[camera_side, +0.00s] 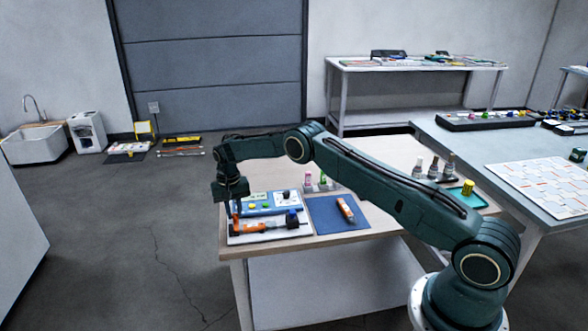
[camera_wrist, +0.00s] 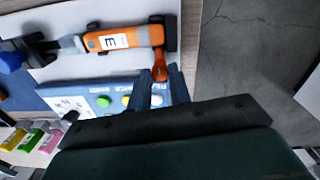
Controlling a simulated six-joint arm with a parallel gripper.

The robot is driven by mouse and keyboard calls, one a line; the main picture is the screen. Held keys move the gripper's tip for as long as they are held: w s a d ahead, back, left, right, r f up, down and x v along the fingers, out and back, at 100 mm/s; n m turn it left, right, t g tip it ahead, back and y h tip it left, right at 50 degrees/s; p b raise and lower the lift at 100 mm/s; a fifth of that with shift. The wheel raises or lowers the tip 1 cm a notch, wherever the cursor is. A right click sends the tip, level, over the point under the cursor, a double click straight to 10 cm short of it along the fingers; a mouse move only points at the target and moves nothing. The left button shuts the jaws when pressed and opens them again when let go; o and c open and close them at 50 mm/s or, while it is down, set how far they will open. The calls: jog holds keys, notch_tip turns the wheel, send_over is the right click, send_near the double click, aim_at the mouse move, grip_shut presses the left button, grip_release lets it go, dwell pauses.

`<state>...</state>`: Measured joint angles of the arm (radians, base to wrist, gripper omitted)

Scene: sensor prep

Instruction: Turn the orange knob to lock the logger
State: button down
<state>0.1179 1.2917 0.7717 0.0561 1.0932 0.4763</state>
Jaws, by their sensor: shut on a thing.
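The logger (camera_wrist: 125,38) is an orange body with a white label, lying in a holder on a white board (camera_wrist: 75,65); it also shows in the side view (camera_side: 250,228). The orange knob (camera_wrist: 160,68) sticks out beside the logger's end in the wrist view. My gripper (camera_wrist: 160,84) reaches down with its two fingers on either side of the knob and is shut on it. In the side view my gripper (camera_side: 235,205) is over the left part of the board. The knob's contact faces are partly hidden by the fingers.
A blue panel (camera_wrist: 95,100) with green and yellow buttons sits right beside my fingers. A blue mat (camera_side: 325,222) holds another orange device (camera_side: 346,210). Small coloured bottles (camera_side: 315,181) stand behind. The table's front left edge is close to the board.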

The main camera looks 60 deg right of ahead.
aim_at(233, 215)
jog(key=c, duration=1.3)
grip_release()
jog(key=shift+r, duration=0.15)
notch_tip(233, 215, up, 14)
jog(key=shift+w+a+f, duration=0.15)
jog(key=shift+a+f, duration=0.05)
jog(key=shift+r, duration=0.1)
